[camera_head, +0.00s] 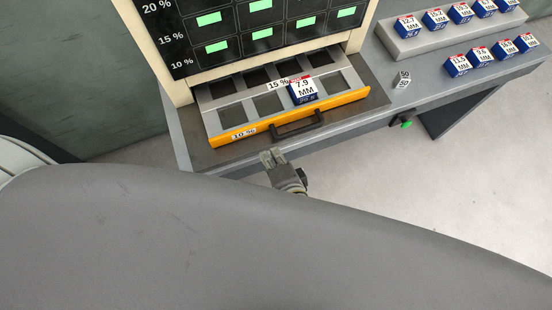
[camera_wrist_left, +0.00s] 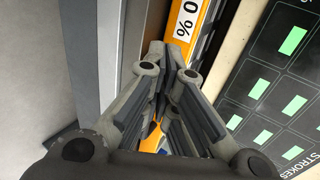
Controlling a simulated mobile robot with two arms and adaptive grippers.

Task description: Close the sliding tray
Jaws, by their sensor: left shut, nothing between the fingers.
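The sliding tray (camera_head: 235,117) sticks out from the front of the cabinet. It has a grey slotted surface, an orange front labelled "10 %" and a dark handle (camera_head: 298,125). A blue block marked "7.9 MM" (camera_head: 303,91) stands on the tray, beside a "15 %" label. My left gripper (camera_head: 272,154) is shut and empty, just in front of the orange front and to the left below the handle. In the left wrist view, my left gripper (camera_wrist_left: 168,62) shows close to the orange front (camera_wrist_left: 185,22); contact cannot be told. My right gripper is not in view.
The cabinet's black panel (camera_head: 235,50) with green squares rises behind the tray. A grey stand (camera_head: 410,42) with several blue blocks is at the right, with more blocks in front.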

